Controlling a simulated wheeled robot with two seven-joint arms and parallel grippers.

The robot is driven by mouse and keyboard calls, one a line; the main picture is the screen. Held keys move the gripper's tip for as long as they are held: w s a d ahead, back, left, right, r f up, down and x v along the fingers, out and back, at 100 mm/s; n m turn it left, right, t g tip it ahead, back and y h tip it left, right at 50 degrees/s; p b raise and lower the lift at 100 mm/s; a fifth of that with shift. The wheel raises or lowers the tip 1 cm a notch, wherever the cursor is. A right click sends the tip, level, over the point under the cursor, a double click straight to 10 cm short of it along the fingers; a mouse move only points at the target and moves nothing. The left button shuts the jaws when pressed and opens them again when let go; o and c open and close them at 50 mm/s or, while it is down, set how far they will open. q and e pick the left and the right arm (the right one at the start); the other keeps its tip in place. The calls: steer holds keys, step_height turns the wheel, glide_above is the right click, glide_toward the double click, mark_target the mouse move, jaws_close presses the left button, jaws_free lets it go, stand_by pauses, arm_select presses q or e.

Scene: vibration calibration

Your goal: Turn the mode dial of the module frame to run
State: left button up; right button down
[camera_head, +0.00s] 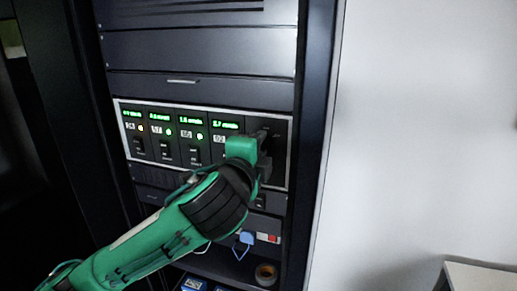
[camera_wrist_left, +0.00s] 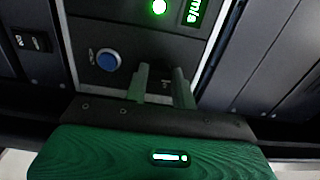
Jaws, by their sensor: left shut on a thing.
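The module frame (camera_head: 180,105) is a silver-edged unit in the dark rack, with several modules that have green displays and black switches. My left gripper (camera_head: 264,137) is at the dark panel on its right end. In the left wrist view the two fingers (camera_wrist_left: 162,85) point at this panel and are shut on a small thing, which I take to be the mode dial. The dial is hidden between the fingers, so its setting cannot be read. A blue round button (camera_wrist_left: 107,61) sits left of the fingers. My right gripper is not in view.
Below the frame, a blue connector (camera_head: 246,238) and a roll of tape (camera_head: 265,274) are in the lower rack. A green light (camera_wrist_left: 159,7) shows above the fingers. A white wall and a pale surface (camera_head: 480,275) are at the right.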

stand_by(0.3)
arm_select(q)
steer(key=o, duration=1)
steer(key=shift+w, duration=0.1)
steer(key=b+v, duration=0.7)
steer(key=v, duration=0.7)
steer(key=shift+w, duration=0.1)
